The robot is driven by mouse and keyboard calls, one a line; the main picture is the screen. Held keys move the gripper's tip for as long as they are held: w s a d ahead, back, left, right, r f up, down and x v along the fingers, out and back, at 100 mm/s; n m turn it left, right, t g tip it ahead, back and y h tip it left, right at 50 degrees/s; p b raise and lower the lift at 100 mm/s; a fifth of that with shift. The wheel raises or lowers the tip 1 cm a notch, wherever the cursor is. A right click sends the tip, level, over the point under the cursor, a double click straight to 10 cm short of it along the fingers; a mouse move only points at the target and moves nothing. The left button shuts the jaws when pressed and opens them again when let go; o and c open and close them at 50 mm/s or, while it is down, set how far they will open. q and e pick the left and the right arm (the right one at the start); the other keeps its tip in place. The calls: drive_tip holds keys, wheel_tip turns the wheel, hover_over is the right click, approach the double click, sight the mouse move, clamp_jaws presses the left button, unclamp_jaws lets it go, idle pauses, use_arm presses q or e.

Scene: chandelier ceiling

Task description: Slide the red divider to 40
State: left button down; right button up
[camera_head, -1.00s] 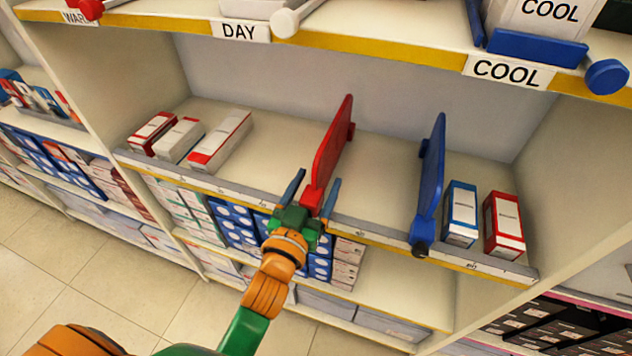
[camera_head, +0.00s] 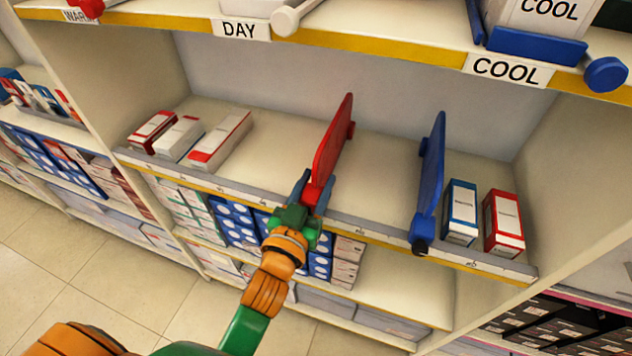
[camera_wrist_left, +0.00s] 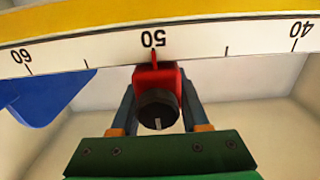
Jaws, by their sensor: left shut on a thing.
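The red divider (camera_head: 333,148) stands upright on the middle shelf, left of the blue divider (camera_head: 430,175). My left gripper (camera_head: 312,190) is shut on the red divider's front end, at the shelf's front edge. In the left wrist view, the red block with its dark knob (camera_wrist_left: 157,102) sits between the two fingers. Its red pointer is at the 50 mark of the scale strip (camera_wrist_left: 190,38). The 40 mark is at the right of that view and 60 at the left. My right gripper is not in view.
White and red boxes (camera_head: 220,140) lie on the shelf at the left. A blue-and-white box (camera_head: 460,212) and a red-and-white box (camera_head: 503,222) stand right of the blue divider. The shelf is clear on both sides of the red divider.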

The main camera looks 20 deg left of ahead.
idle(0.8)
use_arm(q)
drive_tip(key=shift+a+r+p, duration=0.1)
drive_tip(key=shift+a+p, duration=0.25)
drive_tip(key=shift+a, duration=0.05)
drive_tip(key=a+p, duration=0.2)
drive_tip(key=a, duration=0.6)
drive_tip(key=shift+w+a+p, duration=0.15)
drive_tip(key=shift+a+p, duration=0.25)
drive_tip(key=shift+a, duration=0.25)
drive_tip(key=shift+c, duration=2)
unclamp_jaws()
drive_tip(key=shift+s+a+b, duration=0.1)
drive_tip(key=shift+s+b, duration=0.2)
drive_tip(key=shift+s, duration=3.2)
